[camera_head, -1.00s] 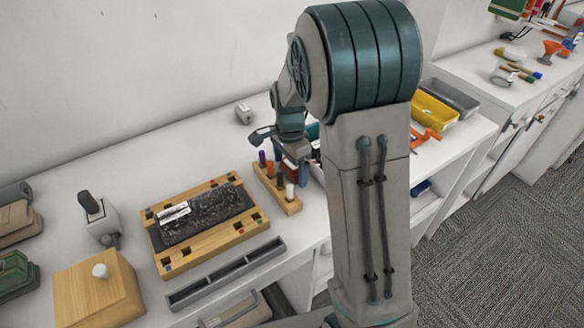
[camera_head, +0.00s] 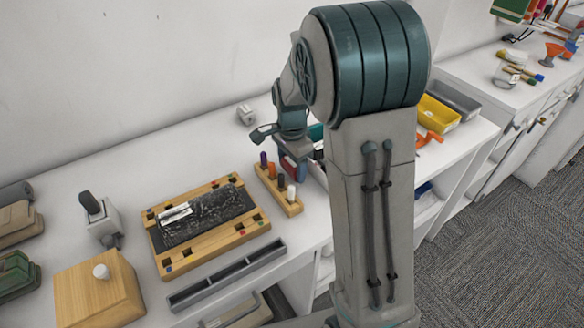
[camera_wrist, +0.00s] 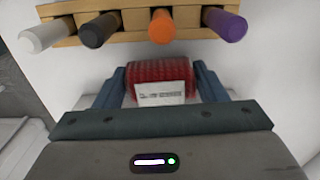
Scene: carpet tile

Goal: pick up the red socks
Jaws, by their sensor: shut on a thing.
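The red socks (camera_wrist: 161,73) show in the wrist view as a red ribbed bundle with a white label on its near side. My gripper (camera_wrist: 161,84) has its two blue fingers on either side of the bundle and is shut on it. In the head view my gripper (camera_head: 292,166) is at the counter beside the wooden marker rack, partly hidden by my own arm. The socks are mostly hidden in the head view. I cannot tell whether the bundle is clear of the counter.
A wooden rack (camera_head: 279,193) with several coloured markers stands close to my gripper. A wooden board with a black packet (camera_head: 207,220) and a grey tray (camera_head: 228,273) lie to the left. A yellow bin (camera_head: 437,113) stands beyond my arm.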

